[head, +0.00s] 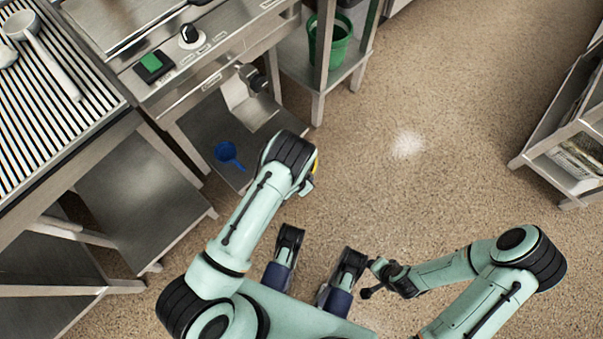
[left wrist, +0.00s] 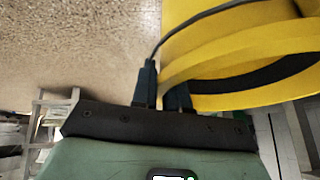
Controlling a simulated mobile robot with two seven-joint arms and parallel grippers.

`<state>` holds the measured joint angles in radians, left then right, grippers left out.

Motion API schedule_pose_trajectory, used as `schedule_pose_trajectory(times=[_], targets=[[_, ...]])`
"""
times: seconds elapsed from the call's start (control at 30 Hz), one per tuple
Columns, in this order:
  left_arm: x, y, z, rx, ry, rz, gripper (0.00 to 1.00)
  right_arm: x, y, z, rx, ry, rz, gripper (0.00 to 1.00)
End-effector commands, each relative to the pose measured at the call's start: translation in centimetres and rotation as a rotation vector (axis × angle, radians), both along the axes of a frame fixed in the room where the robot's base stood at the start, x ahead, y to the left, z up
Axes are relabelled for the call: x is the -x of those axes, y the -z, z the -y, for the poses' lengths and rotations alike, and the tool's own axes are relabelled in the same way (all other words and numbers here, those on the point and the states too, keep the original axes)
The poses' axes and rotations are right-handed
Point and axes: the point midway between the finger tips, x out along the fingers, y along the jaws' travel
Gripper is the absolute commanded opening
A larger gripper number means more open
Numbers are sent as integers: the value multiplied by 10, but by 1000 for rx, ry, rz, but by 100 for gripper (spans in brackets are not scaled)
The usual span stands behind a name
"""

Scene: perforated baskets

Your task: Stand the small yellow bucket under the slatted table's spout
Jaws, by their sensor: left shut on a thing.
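My left gripper (left wrist: 165,95) is shut on the yellow bucket (left wrist: 240,45), at its rim, in the left wrist view. In the head view only a sliver of yellow (head: 315,163) shows past my left wrist; the rest of the bucket is hidden. The slatted table (head: 50,105) stands at the far left. A pale pipe-like piece (head: 70,232) shows beneath it; I cannot tell whether this is its spout. My right gripper (head: 371,279) is open and empty, low at the centre right.
Beside the slatted table is a steel unit with a green switch (head: 151,65), and a dark outlet (head: 252,77) under its front. A blue scoop (head: 228,153) lies on its lower shelf. A green bucket (head: 328,45) stands behind. A shelf rack (head: 570,150) stands right; the middle floor is clear.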

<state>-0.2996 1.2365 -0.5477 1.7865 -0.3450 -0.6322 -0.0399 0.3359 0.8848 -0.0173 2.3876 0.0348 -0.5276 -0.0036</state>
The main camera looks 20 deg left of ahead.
Motion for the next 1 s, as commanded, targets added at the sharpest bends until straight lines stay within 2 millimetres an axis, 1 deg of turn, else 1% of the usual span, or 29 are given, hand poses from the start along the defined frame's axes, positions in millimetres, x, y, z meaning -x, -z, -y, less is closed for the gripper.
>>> schedule_pose_trajectory(times=[0.1, 0.7, 0.83, 1.0], targets=[[5, -4, 15, 2, 2, 1, 0, 0, -6, 0, 0, -1, 2, 43], [32, -14, 81, 1, 2, 2, 0, 0, -25, 0, 0, 0, 9, 43], [36, -16, 92, 1, 2, 1, 0, 0, -27, 0, 0, 0, 9, 43], [39, -16, 97, 0, -1, 1, 0, 0, -28, 0, 0, 0, 9, 43]])
